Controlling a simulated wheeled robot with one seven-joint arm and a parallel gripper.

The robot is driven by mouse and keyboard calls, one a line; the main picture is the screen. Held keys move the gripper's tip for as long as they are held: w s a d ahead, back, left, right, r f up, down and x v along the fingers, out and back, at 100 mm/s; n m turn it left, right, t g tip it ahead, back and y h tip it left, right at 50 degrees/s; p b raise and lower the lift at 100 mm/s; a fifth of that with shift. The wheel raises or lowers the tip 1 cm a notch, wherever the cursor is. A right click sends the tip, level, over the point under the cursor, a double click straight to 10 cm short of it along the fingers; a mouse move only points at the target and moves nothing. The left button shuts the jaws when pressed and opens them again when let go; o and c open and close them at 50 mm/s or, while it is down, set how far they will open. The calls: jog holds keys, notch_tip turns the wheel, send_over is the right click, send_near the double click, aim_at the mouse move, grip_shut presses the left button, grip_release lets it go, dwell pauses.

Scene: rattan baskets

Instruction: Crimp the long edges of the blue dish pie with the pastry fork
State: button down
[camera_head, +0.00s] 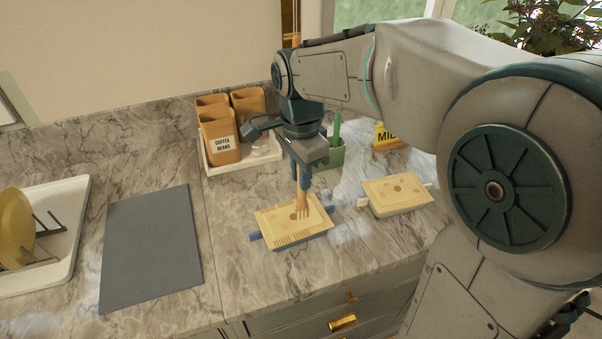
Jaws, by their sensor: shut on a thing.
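The blue dish pie (283,225) lies on the counter, a pale rectangular crust with darker spots in a blue dish with handles. Rows of short ridges show along its far and near long edges. My gripper (301,181) is above the pie, pointing down, shut on the pastry fork (302,203). The fork is wooden and upright, its tines down over the right part of the crust. I cannot tell whether the tines touch the crust. The fork hides a part of the crust.
A second pie (398,194) in a white dish is to the right. Behind stand orange canisters (219,137) on a white tray, a green holder (333,157) and an orange box (387,138). A grey mat (150,248) and a dish rack (62,225) with a yellow plate (14,228) are left.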

jog(key=shift+r, duration=0.35)
jog(key=shift+w+d+p, duration=0.15)
jog(key=shift+d+p, duration=0.2)
jog(key=shift+d, duration=0.05)
jog(key=w+d+f+b, duration=0.1)
jog(key=d+f+b, duration=0.1)
jog(key=f, duration=0.4)
jog(key=shift+w+d+b, duration=0.2)
jog(key=shift+d+b, duration=0.15)
jog(key=shift+d, duration=0.55)
jog(key=shift+f+b, duration=0.45)
jog(key=shift+f, duration=0.15)
dwell(1.4)
